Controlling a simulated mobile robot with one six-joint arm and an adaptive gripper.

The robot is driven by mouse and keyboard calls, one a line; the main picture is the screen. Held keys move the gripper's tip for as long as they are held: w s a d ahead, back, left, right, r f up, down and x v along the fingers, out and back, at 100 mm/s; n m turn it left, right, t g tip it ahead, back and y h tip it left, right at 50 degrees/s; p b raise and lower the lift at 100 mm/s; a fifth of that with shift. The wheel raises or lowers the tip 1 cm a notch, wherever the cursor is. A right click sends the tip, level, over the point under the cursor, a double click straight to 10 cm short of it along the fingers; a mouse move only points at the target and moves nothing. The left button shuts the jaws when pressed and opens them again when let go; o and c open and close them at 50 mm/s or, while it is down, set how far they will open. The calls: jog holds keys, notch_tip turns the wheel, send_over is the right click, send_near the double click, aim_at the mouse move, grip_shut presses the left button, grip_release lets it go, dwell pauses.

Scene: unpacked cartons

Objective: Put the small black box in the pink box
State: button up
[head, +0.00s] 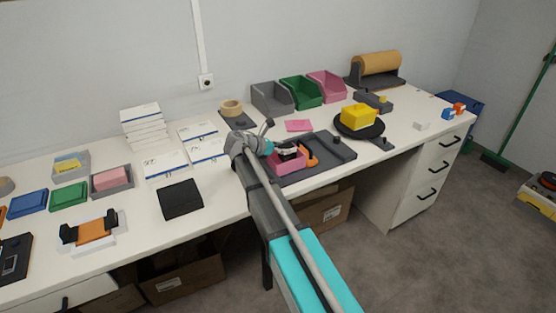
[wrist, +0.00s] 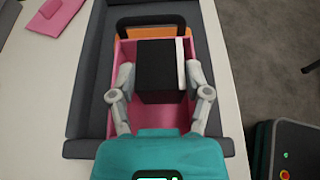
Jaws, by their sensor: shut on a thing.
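The small black box (wrist: 162,72), with a white strip along its right side, is between the two fingers of my gripper (wrist: 160,84) in the wrist view. My gripper is shut on it. The pink box (wrist: 152,117) is open-topped and surrounds the black box and fingertips as seen from above. I cannot tell whether the black box touches its floor. In the head view my gripper (head: 276,150) is over the pink box (head: 288,169), and the black box is partly hidden by it.
The pink box stands in a dark grey tray (wrist: 90,75), with an orange item (wrist: 207,34) behind it. A flat pink piece (head: 298,126) lies beyond the tray.

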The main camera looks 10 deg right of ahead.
aim_at(280, 156)
dwell(0.3)
jog(key=shift+w+a+f+b, duration=0.15)
jog(key=shift+a+f+b, duration=0.05)
jog(key=shift+f+b, duration=0.2)
jog(key=shift+w+a+f+b, duration=0.1)
jog(key=shift+a+f+b, duration=0.05)
jog(key=shift+f+b, duration=1.45)
jog(key=shift+f, duration=0.2)
jog(key=o, duration=0.7)
jog(key=shift+r, duration=0.1)
jog(key=shift+r, duration=0.1)
